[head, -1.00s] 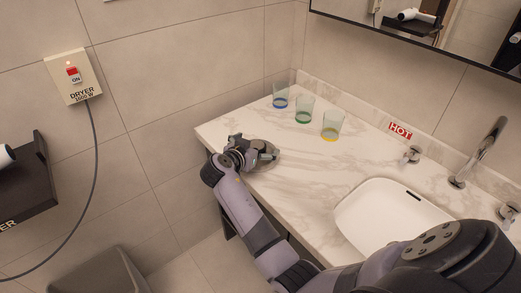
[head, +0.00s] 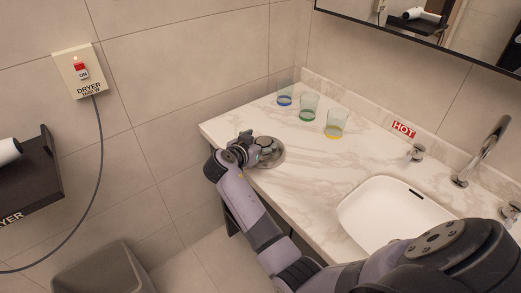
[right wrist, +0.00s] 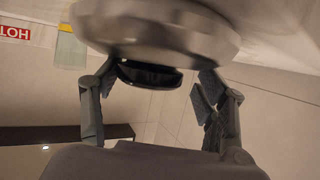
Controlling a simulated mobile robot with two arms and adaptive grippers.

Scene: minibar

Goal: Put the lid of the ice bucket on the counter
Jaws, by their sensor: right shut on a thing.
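The round metallic lid (head: 274,153) is at the left end of the marble counter (head: 300,178), at or just above its surface; I cannot tell if it touches. My right gripper (head: 257,150) is at the lid's left side and shut on it. In the right wrist view the shiny lid (right wrist: 160,25) fills the top, with a dark knob-like part (right wrist: 148,73) between the fingers of my right gripper (right wrist: 155,80). My left gripper is not in view. The ice bucket is not seen.
Three glasses with blue (head: 285,93), green (head: 309,107) and yellow (head: 336,123) bases stand along the back of the counter. A white sink (head: 395,215) and a faucet (head: 483,150) are to the right. Bare marble lies between the lid and sink. A grey bin (head: 105,270) stands below left.

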